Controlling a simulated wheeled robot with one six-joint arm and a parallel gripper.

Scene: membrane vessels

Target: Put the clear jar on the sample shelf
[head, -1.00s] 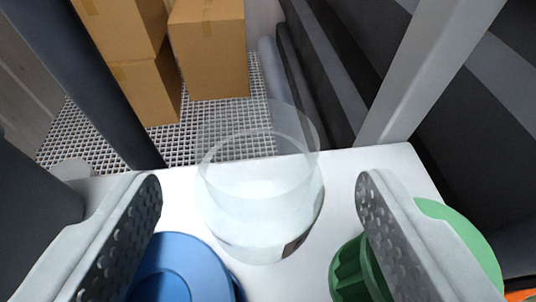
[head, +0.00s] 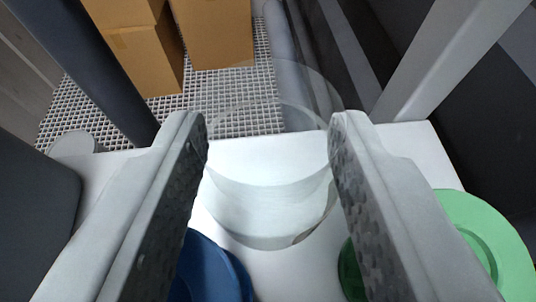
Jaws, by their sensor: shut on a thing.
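The clear jar (head: 268,208) is see-through and upright, in the middle of the head view. It is over a white shelf surface (head: 285,270); I cannot tell whether its base touches that surface. My gripper (head: 268,135) is shut on the jar, one finger at each side of it near the upper part. The fingers hide parts of the jar's left and right sides. I cannot tell which surface is the sample shelf.
A blue round thing (head: 212,268) is close in front of the jar at left. A green lidded thing (head: 485,240) is at right, partly behind my right finger. A dark post (head: 100,75) and a grey post (head: 445,60) flank the white surface. Cardboard boxes (head: 215,30) stand on a grating beyond.

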